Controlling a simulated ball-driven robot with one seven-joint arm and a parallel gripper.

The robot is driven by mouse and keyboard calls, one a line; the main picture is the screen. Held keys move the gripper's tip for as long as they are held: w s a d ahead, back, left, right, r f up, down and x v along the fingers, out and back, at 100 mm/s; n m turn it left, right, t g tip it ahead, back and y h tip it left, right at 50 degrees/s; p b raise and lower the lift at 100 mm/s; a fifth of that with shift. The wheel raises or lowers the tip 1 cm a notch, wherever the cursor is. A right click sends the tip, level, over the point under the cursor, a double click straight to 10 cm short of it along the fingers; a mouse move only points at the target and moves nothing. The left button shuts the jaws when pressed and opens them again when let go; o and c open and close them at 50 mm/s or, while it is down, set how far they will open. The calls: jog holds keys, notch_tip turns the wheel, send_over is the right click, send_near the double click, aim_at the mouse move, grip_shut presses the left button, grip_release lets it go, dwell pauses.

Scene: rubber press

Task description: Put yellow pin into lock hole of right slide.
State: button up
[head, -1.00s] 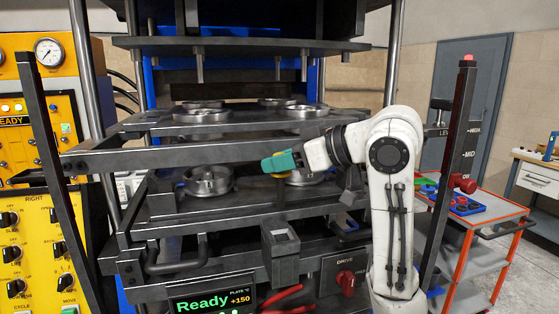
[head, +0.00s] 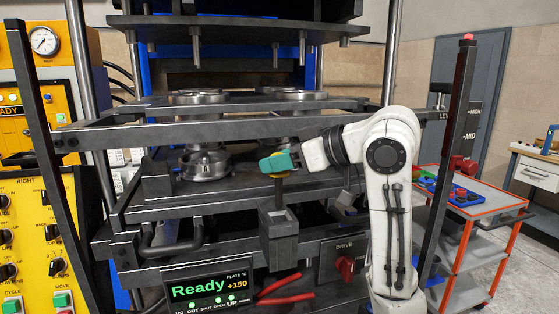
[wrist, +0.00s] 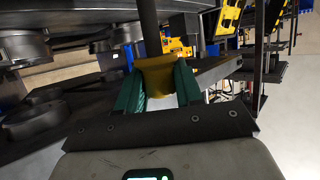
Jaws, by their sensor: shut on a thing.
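My gripper (head: 278,162) has green fingers, shut on the yellow head of the yellow pin (head: 276,155). In the wrist view, the yellow pin (wrist: 158,77) sits between both fingers (wrist: 158,92) with its dark shaft running out past them. In the head view, a dark upright shaft shows below the fingers, above a grey open-topped box (head: 279,246) on the press front. I cannot tell whether its tip is inside or behind that box. The lock hole of the right slide cannot be made out; the gripper is in front of the lower press plate (head: 235,200).
Round metal moulds (head: 205,166) sit on the press plates left of and behind my gripper. A dark crossbar (head: 170,132) runs above it. Red-handled tools (head: 280,287) and a display (head: 210,290) are below. A red cart (head: 483,212) stands at the right.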

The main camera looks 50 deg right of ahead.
aim_at(281, 203)
jog(key=shift+f+b, duration=2.05)
jog(key=shift+f, duration=1.25)
jog(key=shift+f+b, duration=0.6)
jog(key=shift+f, duration=0.55)
jog(key=o, duration=1.2)
jog(key=shift+s, duration=0.1)
jog(key=v, duration=1)
jog(key=shift+s+r+b, duration=0.2)
jog(key=shift+s+b, duration=0.05)
jog(key=shift+b, duration=0.05)
jog(key=shift+d, duration=0.1)
